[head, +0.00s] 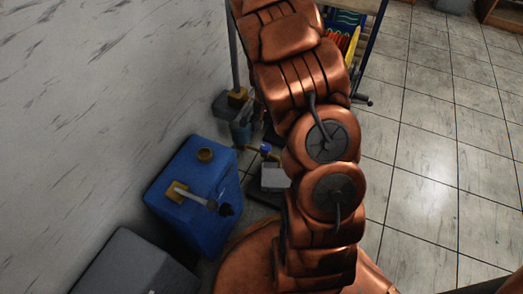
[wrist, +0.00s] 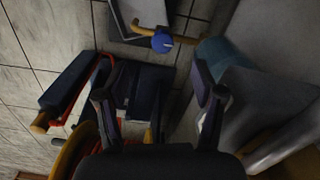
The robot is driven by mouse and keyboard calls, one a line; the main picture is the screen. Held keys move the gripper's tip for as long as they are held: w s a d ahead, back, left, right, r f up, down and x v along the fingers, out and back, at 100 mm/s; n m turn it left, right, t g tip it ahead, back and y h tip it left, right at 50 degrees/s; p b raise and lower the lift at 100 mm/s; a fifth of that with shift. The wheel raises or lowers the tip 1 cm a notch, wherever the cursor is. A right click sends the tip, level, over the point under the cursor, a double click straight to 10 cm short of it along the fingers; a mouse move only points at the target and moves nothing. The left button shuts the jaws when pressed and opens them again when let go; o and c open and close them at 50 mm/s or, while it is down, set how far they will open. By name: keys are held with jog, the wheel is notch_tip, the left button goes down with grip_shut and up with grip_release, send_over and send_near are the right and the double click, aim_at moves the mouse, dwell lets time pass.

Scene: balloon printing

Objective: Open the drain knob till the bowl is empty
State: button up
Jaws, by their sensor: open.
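A blue drain knob (wrist: 162,42) sits on a brass-coloured pipe near the top of the wrist view. It also shows as a small blue spot in the head view (head: 265,148), just left of my arm. A pale box-shaped vessel (wrist: 132,17), possibly the bowl, adjoins the pipe; a pale box also shows below the knob in the head view (head: 274,177). I cannot see any liquid level. My gripper (wrist: 155,84) is open and empty, its fingers apart from the knob, which lies beyond the gap between them. My arm hides the gripper in the head view.
A blue canister (head: 190,180) with a yellow cap stands left of my arm, near the pale wall. A grey box (head: 122,265) is at the lower left. A rack with coloured items (head: 345,35) stands behind my arm. Tiled floor (head: 440,130) is clear at right.

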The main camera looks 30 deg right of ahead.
jog(key=b, duration=0.2)
send_over(266, 146)
jog(key=shift+m, duration=0.3)
notch_tip(266, 146, down, 6)
jog(key=shift+r, duration=0.1)
jog(key=shift+w+f+b, duration=0.1)
jog(key=shift+f+b, duration=1.3)
jog(key=shift+f, duration=2.5)
jog(key=c, duration=1.1)
